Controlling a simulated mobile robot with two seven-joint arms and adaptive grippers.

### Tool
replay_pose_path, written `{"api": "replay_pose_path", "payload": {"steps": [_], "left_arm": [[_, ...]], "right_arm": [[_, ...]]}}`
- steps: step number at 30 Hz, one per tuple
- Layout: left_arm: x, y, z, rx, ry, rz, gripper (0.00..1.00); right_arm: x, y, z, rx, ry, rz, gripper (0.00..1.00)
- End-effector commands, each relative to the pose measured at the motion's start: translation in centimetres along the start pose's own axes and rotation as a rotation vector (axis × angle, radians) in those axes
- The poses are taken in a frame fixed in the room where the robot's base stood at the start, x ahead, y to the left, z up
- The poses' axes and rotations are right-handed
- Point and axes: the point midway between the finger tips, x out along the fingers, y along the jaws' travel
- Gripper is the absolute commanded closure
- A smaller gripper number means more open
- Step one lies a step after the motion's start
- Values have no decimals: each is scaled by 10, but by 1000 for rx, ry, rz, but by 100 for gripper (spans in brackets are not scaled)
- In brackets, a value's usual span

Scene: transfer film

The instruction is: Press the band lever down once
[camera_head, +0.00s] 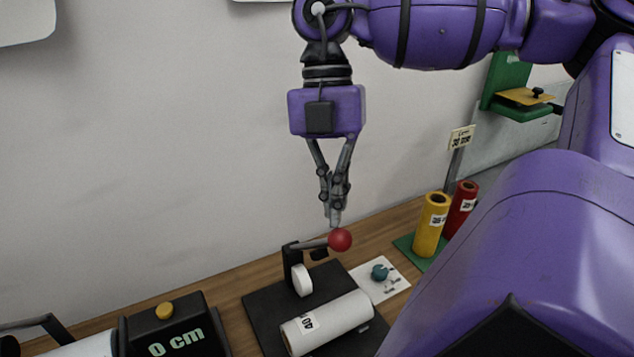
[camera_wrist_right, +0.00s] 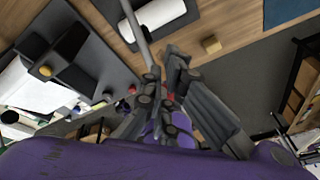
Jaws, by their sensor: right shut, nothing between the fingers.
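The band lever is a thin grey bar (camera_head: 314,244) with a red ball knob (camera_head: 340,239) at its right end. It is hinged on a black upright (camera_head: 291,265) and lies almost level, rising slightly toward the knob. My right gripper (camera_head: 335,222) points down, shut and empty, with its fingertips right at the top of the knob. I cannot tell whether they touch it. In the right wrist view my fingers (camera_wrist_right: 166,75) show close up, and the lever is hard to make out there. My left gripper is not in view.
A white roll (camera_head: 335,318) lies on the lever's dark base (camera_head: 262,303). A white card with a teal knob (camera_head: 380,272) lies to its right. Yellow (camera_head: 431,225) and red (camera_head: 461,207) rolls stand farther right.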

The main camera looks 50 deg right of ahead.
Motion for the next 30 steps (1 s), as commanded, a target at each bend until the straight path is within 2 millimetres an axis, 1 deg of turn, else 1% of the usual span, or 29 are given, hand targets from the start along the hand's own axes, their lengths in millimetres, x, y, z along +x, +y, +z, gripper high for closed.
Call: {"api": "replay_pose_path", "payload": {"steps": [30], "left_arm": [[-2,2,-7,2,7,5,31]], "right_arm": [[8,-7,-7,-1,-1,1,100]]}}
